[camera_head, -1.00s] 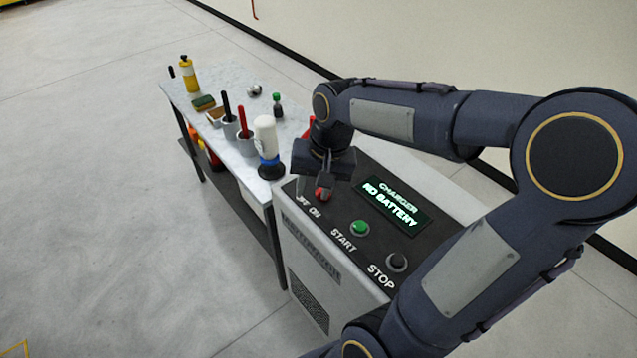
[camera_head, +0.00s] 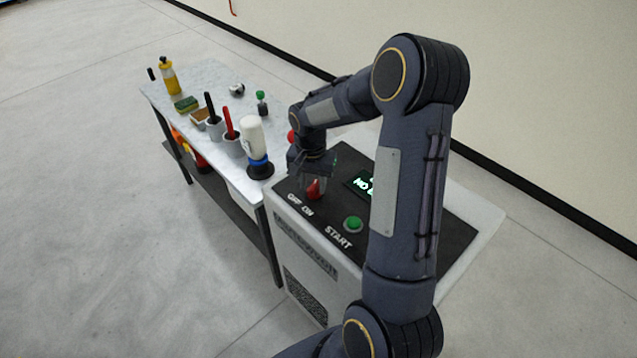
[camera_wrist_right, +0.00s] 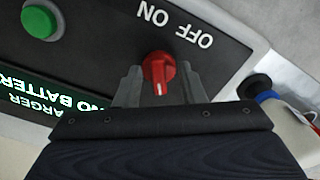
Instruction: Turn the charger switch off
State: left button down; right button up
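The charger (camera_head: 470,237) is a pale box with a dark top panel. Its red rotary switch (camera_head: 314,190) sits by the OFF and ON labels; in the right wrist view the switch (camera_wrist_right: 158,72) has its ridge running roughly up and down, in line with ON, with a white mark at its lower end. My right gripper (camera_head: 316,178) is down over the switch. In the right wrist view its fingers (camera_wrist_right: 160,82) stand on either side of the knob, with small gaps seeming to show, so it looks open around it. My left gripper is not in view.
A green START button (camera_head: 353,223) and a lit screen (camera_head: 358,184) reading NO BATTERY are close to the switch. My right arm hides the STOP area. A table (camera_head: 200,80) with a white bottle (camera_head: 254,138), cups and tools stands just left of the charger.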

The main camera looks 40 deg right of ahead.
jog(key=shift+w+d+f, duration=0.4)
jog(key=shift+d, duration=0.05)
jog(key=shift+s+d+r, duration=0.1)
jog(key=shift+s+d, duration=0.05)
jog(key=shift+d, duration=0.05)
jog(key=shift+s+a+r, duration=0.1)
jog(key=shift+s+r, duration=0.05)
jog(key=shift+s, duration=0.1)
jog(key=shift+a, duration=0.1)
jog(key=shift+c, duration=0.7)
jog(key=shift+w, duration=0.1)
jog(key=shift+c, duration=1.2)
jog(key=shift+a, duration=0.1)
grip_shut()
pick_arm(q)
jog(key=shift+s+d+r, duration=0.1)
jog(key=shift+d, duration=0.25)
